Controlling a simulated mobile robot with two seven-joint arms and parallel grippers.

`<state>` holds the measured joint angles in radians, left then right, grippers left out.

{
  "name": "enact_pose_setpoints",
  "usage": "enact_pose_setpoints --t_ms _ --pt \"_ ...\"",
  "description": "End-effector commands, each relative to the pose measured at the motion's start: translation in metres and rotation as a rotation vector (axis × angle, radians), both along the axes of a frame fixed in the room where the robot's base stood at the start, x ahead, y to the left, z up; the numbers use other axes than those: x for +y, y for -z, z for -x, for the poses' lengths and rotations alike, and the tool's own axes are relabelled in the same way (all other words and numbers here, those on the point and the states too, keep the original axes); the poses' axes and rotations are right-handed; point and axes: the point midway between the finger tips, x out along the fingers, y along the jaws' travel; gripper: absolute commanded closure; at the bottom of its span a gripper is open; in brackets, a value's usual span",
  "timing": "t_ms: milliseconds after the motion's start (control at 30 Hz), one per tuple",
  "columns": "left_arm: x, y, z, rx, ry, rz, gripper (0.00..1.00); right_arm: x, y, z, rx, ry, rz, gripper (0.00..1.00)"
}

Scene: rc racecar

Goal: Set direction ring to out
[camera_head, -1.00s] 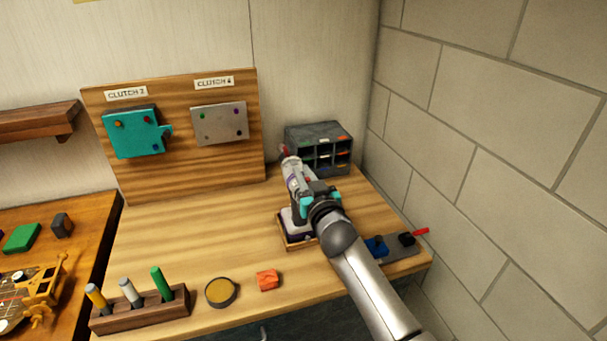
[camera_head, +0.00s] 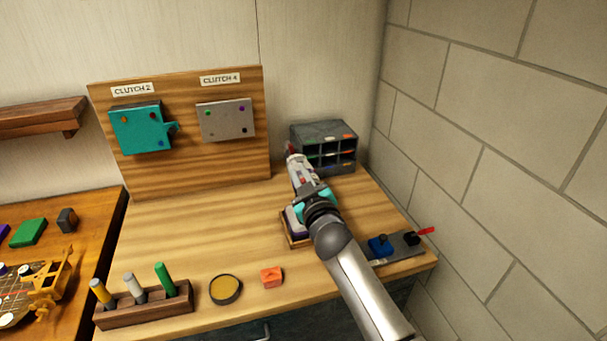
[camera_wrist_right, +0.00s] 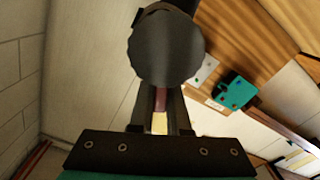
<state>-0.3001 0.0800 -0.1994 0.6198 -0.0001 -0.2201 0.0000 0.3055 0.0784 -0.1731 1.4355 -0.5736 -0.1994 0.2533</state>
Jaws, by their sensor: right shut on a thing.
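A grey and white hand tool (camera_head: 300,172) with a reddish tip sits at the end of my right arm, above the right part of the bench. My right gripper (camera_head: 311,193) is shut on this tool. In the right wrist view, a dark round end of the held thing (camera_wrist_right: 165,48) stands before the fingers, with a dark red and a cream part between them. The direction ring cannot be made out clearly. A wooden tray (camera_head: 287,236) holding a white and purple part lies below the tool, partly hidden by my arm. My left gripper is not in view.
A grey cubby organiser (camera_head: 325,147) stands behind the tool. A board (camera_head: 190,165) carries a teal plate (camera_head: 141,127) and a grey plate (camera_head: 226,120). A pen block (camera_head: 143,306), round tin (camera_head: 225,289), orange block (camera_head: 271,277) and grey fixture (camera_head: 400,247) stand in front. The bench middle is clear.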

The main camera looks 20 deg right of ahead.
Motion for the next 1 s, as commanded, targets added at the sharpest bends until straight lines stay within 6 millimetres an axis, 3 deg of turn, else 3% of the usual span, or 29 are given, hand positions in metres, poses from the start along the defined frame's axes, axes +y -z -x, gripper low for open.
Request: enact_pose_setpoints --t_ms 667,700,967,1000 --pt "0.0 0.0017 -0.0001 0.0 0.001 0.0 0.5 0.0039 0.0016 0.0 -0.004 0.0 0.087 1.0" --pt "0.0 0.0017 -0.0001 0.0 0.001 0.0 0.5 0.0039 0.0015 0.0 -0.004 0.0 0.087 0.84" --pt "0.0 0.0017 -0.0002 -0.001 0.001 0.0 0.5 0.0037 0.0016 0.0 -0.004 0.0 0.086 0.55" --pt "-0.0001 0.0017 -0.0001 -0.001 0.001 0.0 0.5 0.0037 0.0016 0.0 -0.004 0.0 0.086 0.55"
